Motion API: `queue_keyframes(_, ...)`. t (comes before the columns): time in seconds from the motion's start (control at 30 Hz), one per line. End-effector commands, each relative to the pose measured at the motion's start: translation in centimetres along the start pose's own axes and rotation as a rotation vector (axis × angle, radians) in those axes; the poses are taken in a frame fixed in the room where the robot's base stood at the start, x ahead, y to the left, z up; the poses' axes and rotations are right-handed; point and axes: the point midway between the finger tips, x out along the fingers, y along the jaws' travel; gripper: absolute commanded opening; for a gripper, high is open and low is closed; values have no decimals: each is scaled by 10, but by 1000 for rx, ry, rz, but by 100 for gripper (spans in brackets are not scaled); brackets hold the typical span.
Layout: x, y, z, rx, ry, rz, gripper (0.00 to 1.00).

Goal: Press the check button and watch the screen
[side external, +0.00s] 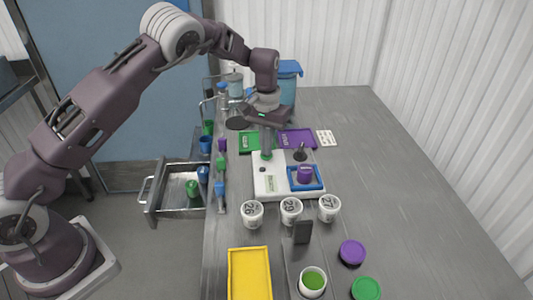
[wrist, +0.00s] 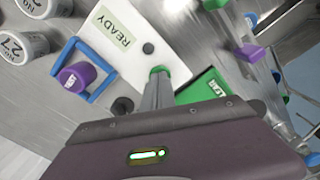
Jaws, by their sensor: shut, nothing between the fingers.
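The white device (side external: 270,188) stands on the table; the wrist view shows it too (wrist: 165,35). Its pale green screen (wrist: 113,29) reads "READY". A dark round button (wrist: 148,48) sits beside the screen. A green button-like piece (wrist: 158,70) is at the device's edge, right at my fingertips. Which one is the check button, I cannot tell. My gripper (side external: 266,150) points down, shut and empty, over this end of the device; it fills the lower wrist view (wrist: 158,80). Whether the fingertips touch the green piece is unclear. A purple cup (side external: 304,174) stands inside the blue square frame (side external: 319,187).
Several numbered white cups (side external: 291,210) stand in front of the device. A black knobbed post (side external: 299,152) rises at its back. Green (side external: 250,141) and purple (side external: 297,138) mats lie behind. A yellow tray (side external: 232,275) is nearer. An open drawer (side external: 175,190) juts out left. The right table is clear.

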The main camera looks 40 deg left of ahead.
Motion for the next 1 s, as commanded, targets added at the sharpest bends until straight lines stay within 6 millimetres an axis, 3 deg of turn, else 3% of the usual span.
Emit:
queue_keyframes(0.43,4,0,0,0,0,1,0)
queue_keyframes(1.0,-52,0,0,0,1,1,0)
